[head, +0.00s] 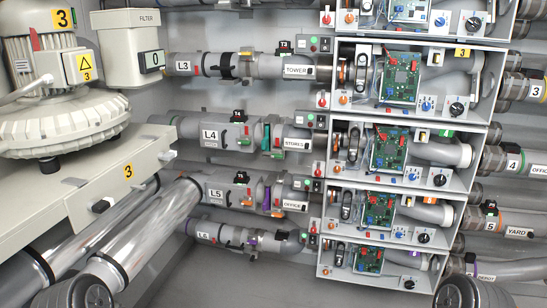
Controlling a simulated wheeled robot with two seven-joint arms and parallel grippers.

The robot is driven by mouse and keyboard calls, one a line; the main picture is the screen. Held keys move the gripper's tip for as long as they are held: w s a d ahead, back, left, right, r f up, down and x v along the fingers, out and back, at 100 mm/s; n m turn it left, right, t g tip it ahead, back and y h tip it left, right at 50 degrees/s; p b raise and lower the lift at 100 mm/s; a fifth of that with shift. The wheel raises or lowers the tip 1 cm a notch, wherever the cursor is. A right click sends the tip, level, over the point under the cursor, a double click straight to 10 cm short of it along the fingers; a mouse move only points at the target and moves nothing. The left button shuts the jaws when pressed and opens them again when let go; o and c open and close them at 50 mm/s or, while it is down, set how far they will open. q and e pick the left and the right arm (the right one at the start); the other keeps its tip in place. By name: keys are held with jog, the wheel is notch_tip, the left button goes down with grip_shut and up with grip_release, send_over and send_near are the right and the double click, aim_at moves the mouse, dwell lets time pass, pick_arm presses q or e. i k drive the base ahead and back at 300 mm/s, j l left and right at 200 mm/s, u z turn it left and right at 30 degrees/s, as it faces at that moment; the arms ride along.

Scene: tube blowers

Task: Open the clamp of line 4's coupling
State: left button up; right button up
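Line 4's pipe carries a white L4 label (211,134) and runs along the back wall in the middle of the head view. Right of the label, line 4's coupling (258,133) has grey collars, a green band (266,137) and small red and green parts. A STEREO label (297,144) is on the pipe to its right. Whether the clamp is open or shut is too small to tell. Neither of my grippers shows in the head view. Nothing is seen touching the coupling.
Line L3 (184,66) runs above, lines L5 (216,193) and L6 (203,236) below. Open cases with green circuit boards (390,149) stack up on the right. A large white blower (55,112) and a filter box (131,45) stand at the left.

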aim_at(275, 155)
jog(key=i+l, duration=0.35)
jog(key=i, duration=0.2)
jog(key=i+l, duration=0.4)
jog(key=i, duration=0.2)
jog(key=u, duration=1.35)
